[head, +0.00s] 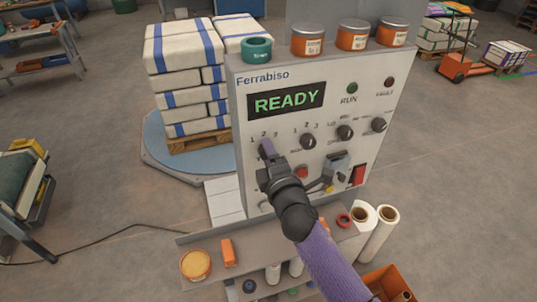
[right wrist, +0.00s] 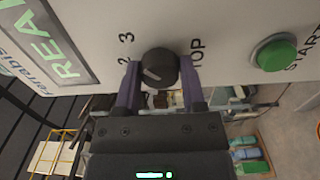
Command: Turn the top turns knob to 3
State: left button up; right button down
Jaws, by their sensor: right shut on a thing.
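The top turns knob (right wrist: 159,66) is a round black knob on the white panel. My right gripper (right wrist: 160,80) is shut on it, with one purple finger on each side. A pale mark on its face slants toward the lower left in the wrist view, on the side of the numbers 2 and 3. I cannot tell which number it points at exactly. In the head view my right gripper (head: 266,149) covers the knob at the panel's left, below the numbers 1, 2, 3. My left gripper is not in view.
The Ferrabiso panel (head: 375,92) has a READY display (head: 286,101), more black knobs (head: 308,141) to the right and a red switch (head: 358,175). A green START button (right wrist: 277,53) shows in the wrist view. A shelf (head: 216,280) juts out below. Tins stand on top.

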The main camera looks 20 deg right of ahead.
jog(key=shift+m, duration=0.3)
jog(key=shift+c, duration=0.9)
grip_release()
jog(key=s+b, duration=0.1)
jog(key=s, duration=0.9)
jog(key=shift+d, duration=0.15)
jog(key=shift+f, duration=0.1)
